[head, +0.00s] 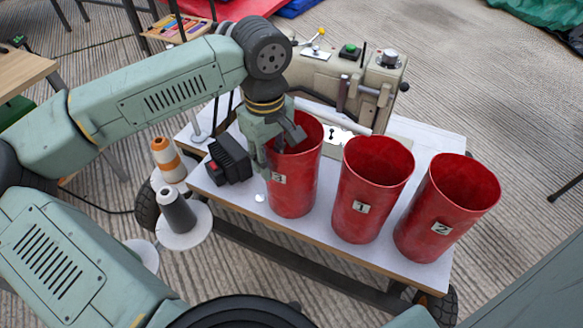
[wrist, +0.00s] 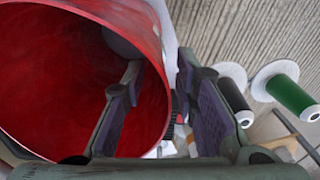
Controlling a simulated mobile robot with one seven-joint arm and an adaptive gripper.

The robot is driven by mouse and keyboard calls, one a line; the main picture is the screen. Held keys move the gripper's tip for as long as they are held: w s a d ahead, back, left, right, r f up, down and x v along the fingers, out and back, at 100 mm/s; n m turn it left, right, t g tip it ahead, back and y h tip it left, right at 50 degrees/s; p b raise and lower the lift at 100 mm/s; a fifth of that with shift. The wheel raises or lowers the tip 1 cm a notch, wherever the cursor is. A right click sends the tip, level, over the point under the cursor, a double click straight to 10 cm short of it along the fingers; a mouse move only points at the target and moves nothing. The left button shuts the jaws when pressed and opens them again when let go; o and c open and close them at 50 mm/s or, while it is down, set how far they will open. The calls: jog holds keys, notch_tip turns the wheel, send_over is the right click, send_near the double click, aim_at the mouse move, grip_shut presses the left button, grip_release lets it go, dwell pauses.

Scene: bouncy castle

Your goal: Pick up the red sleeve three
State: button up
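The red sleeve three (head: 295,180) stands upright at the left end of the row on the white-topped cart, with a small tag on its front that appears to read 3. My gripper (head: 277,150) is pointed down at its left rim. In the wrist view, the sleeve (wrist: 50,80) fills the left side. One finger of my gripper (wrist: 165,110) is inside the sleeve and the other is outside, with the wall between them. The fingers are apart, with a visible gap beside the wall. The lower part of the sleeve's inside is partly hidden by the finger.
Red sleeves tagged 1 (head: 365,205) and 2 (head: 440,220) stand to the right. A black box (head: 230,158) sits close on the left. A sewing machine (head: 345,80) is behind. Thread cones (head: 177,212) stand off the cart's left edge. The cart's top (head: 425,140) is bare behind the right sleeves.

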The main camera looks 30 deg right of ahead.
jog(key=shift+f, duration=0.4)
grip_shut()
dwell(0.6)
